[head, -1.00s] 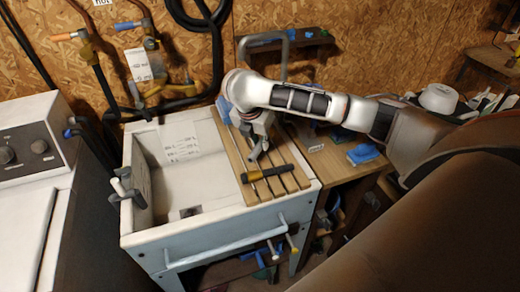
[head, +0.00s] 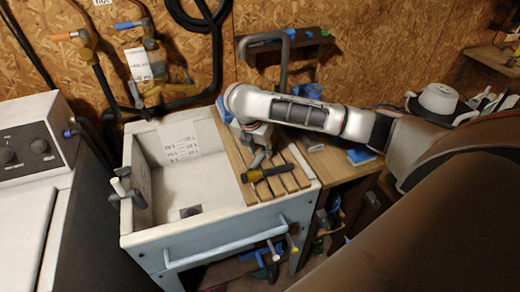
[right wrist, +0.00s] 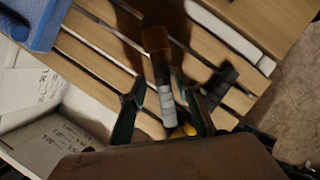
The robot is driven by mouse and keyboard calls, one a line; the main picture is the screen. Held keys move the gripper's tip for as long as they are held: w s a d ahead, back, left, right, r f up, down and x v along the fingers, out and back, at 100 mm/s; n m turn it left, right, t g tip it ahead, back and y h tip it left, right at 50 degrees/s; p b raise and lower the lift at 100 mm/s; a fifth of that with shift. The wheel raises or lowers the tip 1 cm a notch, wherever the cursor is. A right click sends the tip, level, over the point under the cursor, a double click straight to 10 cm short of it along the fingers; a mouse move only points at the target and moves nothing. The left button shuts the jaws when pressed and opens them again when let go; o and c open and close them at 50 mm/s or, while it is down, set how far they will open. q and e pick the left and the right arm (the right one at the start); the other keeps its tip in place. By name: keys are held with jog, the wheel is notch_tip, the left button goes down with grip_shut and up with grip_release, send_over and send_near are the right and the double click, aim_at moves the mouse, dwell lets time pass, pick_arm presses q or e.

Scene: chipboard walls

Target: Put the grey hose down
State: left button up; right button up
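My right gripper (head: 256,148) points down over the wooden slats (head: 232,158) on the right side of the white sink. In the right wrist view its two dark fingers (right wrist: 160,78) stand apart, with a short grey hose piece (right wrist: 166,100) with an amber end between them. A gap shows beside the left finger, so the gripper looks open around the piece. Whether the piece rests fully on the slats is hard to tell. A black tool (head: 279,170) lies across the slats close by and also shows in the right wrist view (right wrist: 216,88). My left gripper is out of view.
The white sink basin (head: 205,222) is open left of the slats. A blue object (right wrist: 38,22) lies at the slats' far edge. A bent grey pipe (head: 284,60) stands behind my arm. A wooden bench (head: 335,165) adjoins on the right, holding a blue item (head: 360,156).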

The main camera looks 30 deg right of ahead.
jog(key=shift+r, duration=0.15)
jog(key=v, duration=1.2)
dwell(0.3)
